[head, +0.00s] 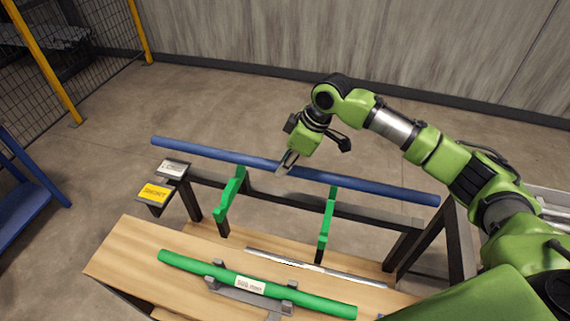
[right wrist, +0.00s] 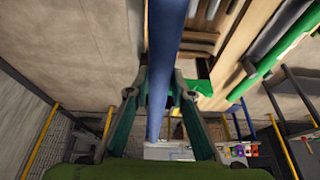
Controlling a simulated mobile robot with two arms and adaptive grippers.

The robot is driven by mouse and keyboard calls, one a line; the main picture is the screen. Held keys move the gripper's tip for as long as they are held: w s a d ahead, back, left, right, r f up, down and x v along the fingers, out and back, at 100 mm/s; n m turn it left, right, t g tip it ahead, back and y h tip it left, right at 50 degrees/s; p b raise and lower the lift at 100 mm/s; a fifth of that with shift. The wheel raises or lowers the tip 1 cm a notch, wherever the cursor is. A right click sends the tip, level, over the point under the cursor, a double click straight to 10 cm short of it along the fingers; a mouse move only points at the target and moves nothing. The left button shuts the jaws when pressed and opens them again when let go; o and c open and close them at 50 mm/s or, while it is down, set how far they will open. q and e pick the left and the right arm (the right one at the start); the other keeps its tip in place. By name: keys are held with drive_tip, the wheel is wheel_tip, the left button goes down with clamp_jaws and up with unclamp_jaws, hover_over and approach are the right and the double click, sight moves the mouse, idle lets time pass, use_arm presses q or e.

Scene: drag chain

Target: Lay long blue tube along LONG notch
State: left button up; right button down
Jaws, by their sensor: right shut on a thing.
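The long blue tube (head: 210,152) runs across the head view, over the black stand and just behind or above the upper ends of two green notched brackets (head: 228,195) (head: 326,228). I cannot tell whether it touches them. My right gripper (head: 286,166) is shut on the tube near its middle, from above. In the right wrist view the blue tube (right wrist: 166,50) passes lengthwise between the fingers of the gripper (right wrist: 160,92). A white plate (head: 172,168), probably reading LONG, and a yellow plate (head: 154,193) sit at the stand's left end. My left gripper is out of view.
A wooden table (head: 130,262) stands in front, holding a green tube (head: 190,265) with a white label on grey supports, and a thin metal rail (head: 310,267). A blue frame (head: 25,205) is at the far left. The floor behind the stand is clear.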

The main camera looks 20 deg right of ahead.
drive_tip(key=shift+f+b, duration=1.5)
drive_tip(key=shift+f+p, duration=0.15)
drive_tip(key=shift+p, duration=0.2)
drive_tip(key=shift+w+f, duration=0.1)
drive_tip(key=shift+f, duration=1.15)
drive_tip(key=c, duration=1.7)
unclamp_jaws()
